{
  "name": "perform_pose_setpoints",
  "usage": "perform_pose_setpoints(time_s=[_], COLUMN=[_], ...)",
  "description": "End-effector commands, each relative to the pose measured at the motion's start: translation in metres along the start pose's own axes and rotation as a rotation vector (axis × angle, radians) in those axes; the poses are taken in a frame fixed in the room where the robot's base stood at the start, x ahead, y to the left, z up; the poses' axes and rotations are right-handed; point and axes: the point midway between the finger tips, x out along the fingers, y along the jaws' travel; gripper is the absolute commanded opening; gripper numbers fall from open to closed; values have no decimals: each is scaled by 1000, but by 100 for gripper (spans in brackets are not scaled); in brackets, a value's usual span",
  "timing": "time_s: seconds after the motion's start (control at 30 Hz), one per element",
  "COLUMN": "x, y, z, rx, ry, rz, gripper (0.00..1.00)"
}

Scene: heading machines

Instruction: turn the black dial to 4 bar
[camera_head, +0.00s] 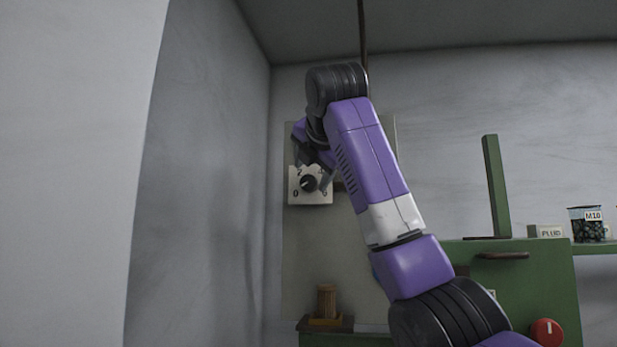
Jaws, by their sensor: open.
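The black dial (309,183) sits at the middle of a white scale plate (296,197) on a pale panel (305,250) at the back wall. The figures 2 and 0 show on the plate, with 2 at upper left and 0 at lower left. Other marks at the right are too small to read surely. The dial's pointer setting is too small to tell. My gripper (316,172) is open, at the dial's upper side, with dark fingers partly over the plate. I cannot tell whether a finger touches the dial.
A green machine (547,277) stands at the right with a red knob (546,332) and a green upright post (496,187). A jar marked M10 (587,226) and a box (546,231) stand at the far right. A brown ribbed object (326,300) stands below the panel. A grey wall is close at left.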

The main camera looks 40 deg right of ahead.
Motion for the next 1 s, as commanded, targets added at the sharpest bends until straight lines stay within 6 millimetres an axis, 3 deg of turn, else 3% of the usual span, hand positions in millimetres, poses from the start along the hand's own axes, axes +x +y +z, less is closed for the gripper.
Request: perform_pose_setpoints(time_s=[0.3, 0.67, 0.9, 1.0], x=[41, 47, 47, 47], y=[2, 1, 1, 1], z=[1, 0, 0, 0], rx=[1, 1, 1, 1], ry=[1, -1, -1, -1], rz=[0, 2, 2, 2], gripper=[59, 59, 14, 0])
